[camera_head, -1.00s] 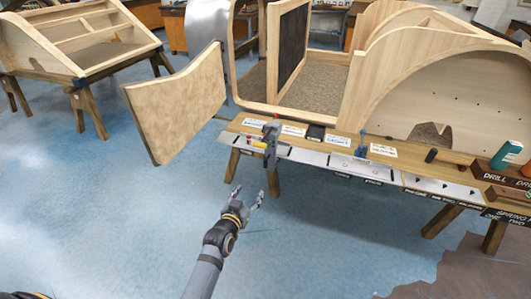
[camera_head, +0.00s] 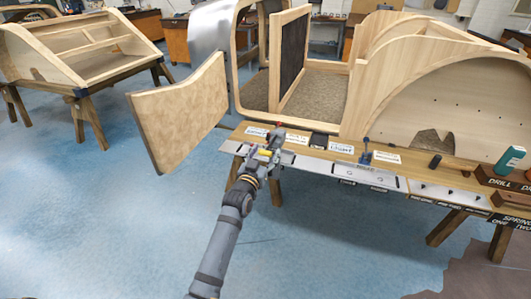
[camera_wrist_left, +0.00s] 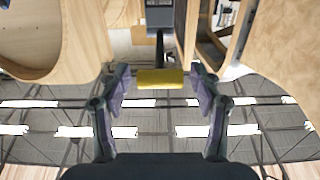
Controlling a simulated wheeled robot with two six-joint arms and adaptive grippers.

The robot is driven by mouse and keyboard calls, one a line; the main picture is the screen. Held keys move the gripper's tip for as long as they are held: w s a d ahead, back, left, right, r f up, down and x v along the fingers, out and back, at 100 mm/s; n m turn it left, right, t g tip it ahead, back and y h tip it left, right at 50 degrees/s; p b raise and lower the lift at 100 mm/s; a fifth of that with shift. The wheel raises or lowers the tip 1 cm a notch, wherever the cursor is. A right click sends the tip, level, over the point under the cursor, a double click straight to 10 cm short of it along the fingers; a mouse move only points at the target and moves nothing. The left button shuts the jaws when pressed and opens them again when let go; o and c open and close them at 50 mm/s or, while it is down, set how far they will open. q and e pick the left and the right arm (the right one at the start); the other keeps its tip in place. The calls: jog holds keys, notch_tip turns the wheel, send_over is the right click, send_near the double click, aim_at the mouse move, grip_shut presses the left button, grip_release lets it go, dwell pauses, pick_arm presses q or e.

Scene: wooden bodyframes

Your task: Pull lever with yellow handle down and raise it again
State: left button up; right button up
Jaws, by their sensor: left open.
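The lever's yellow handle (camera_head: 264,153) shows in the head view at the near edge of the wooden bench, at the left part of its metal strip. In the left wrist view the handle (camera_wrist_left: 160,79) is a yellow bar on a dark shaft (camera_wrist_left: 160,48). My left gripper (camera_head: 266,149) is at the handle, partly covering the lever in the head view. In the left wrist view the left gripper (camera_wrist_left: 160,86) is open, with one finger on each side of the handle and gaps between. My right gripper is not in view.
A blue-handled lever (camera_head: 365,150) stands farther right on the bench (camera_head: 315,150), among white labels. Wooden bodyframes rise behind, and a wooden door panel (camera_head: 180,115) extends at left. The blue floor in front is clear.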

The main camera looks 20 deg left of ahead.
pick_arm(q)
jog(key=shift+w, duration=0.3)
grip_shut()
dwell(0.3)
